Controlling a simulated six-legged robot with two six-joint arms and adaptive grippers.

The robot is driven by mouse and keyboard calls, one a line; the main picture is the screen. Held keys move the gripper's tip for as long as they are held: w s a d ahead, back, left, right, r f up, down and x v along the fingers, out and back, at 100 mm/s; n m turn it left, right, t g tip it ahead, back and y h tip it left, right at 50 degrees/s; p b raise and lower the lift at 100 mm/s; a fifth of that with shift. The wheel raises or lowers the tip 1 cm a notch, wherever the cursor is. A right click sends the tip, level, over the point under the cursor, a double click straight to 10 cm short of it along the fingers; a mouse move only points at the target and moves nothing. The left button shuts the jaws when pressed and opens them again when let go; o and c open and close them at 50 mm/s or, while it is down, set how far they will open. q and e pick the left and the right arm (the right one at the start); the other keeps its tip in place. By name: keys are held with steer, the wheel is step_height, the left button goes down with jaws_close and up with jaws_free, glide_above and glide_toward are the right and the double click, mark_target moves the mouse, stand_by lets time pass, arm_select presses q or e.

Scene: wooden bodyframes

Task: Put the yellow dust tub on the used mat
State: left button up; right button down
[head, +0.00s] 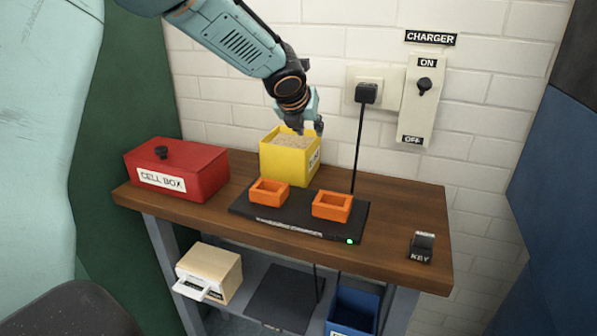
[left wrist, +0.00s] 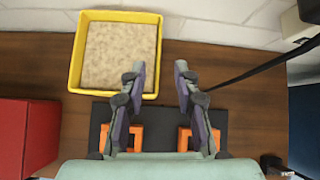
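The yellow dust tub (head: 283,165) stands upright on the wooden bench, behind the black charging plate, filled with pale grainy dust. It also shows in the left wrist view (left wrist: 76,55). My left gripper (head: 308,127) is at the tub's right rim; in the left wrist view its fingers (left wrist: 160,72) are apart and empty. There the left finger overlaps the tub's right part and the right finger is outside its right wall. I cannot tell whether either touches. A dark mat (head: 278,296) lies on the lower shelf, its label too small to read. My right gripper is not in view.
The black charging plate (head: 288,217) holds two orange sockets (head: 268,192). A red cell box (head: 178,168) is left, a key block (head: 421,246) right. A wooden box (head: 209,272) and blue bin (head: 353,308) flank the mat. A cable (head: 359,150) hangs from the wall plug.

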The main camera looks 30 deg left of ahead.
mark_target(314, 140)
arm_select(q)
steer(key=shift+m, duration=0.6)
steer(key=x, duration=0.5)
steer(key=shift+s+a+f, duration=0.1)
steer(key=shift+s, duration=0.05)
steer(key=shift+w+f, duration=0.2)
steer(key=shift+f, duration=0.15)
steer(key=shift+w+f, duration=0.15)
steer(key=shift+w, duration=0.15)
steer(key=shift+x, duration=1.05)
steer(key=shift+s, duration=0.15)
steer(key=shift+s+r, duration=0.15)
steer(key=shift+r, duration=0.2)
steer(key=c, duration=0.3)
steer(key=shift+f, duration=0.25)
jaws_close()
